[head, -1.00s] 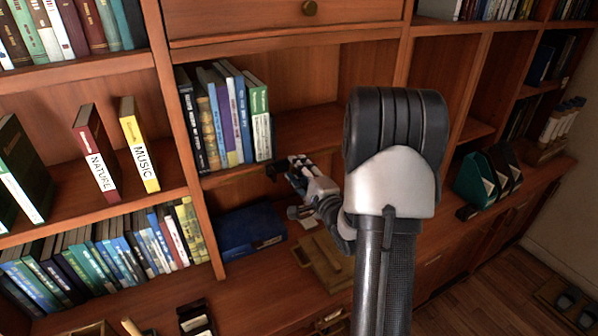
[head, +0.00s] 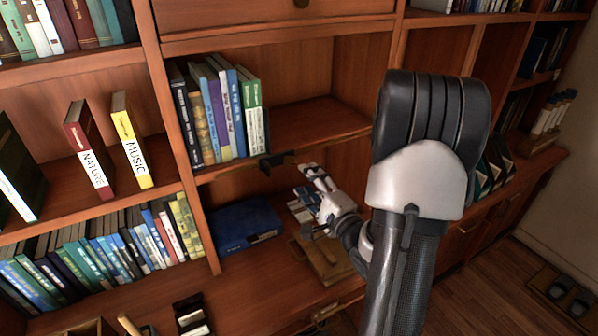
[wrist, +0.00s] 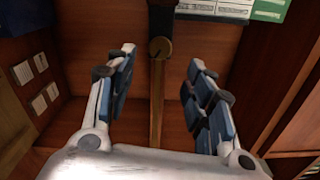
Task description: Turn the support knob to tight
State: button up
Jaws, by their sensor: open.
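The support knob (wrist: 159,47) is a small round brass-coloured disc on a dark bracket, seen near the top middle of the wrist view. A thin line on its face is too small to read for its setting. In the head view the dark bracket (head: 276,160) sits at the front edge of the shelf under the books. My gripper (wrist: 161,68) is open and empty, with its two fingers on either side of the knob in the picture and apart from it. In the head view my gripper (head: 308,186) is to the right of and below the bracket.
Upright books (head: 222,110) stand on the shelf above the bracket. A blue box or book (head: 245,226) lies in the compartment below, beside a wooden board (head: 318,262). Books marked NATURE (head: 88,150) and MUSIC (head: 131,142) stand on the left shelf.

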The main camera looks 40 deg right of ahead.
jog(key=shift+v, duration=1.7)
jog(key=shift+w, duration=0.1)
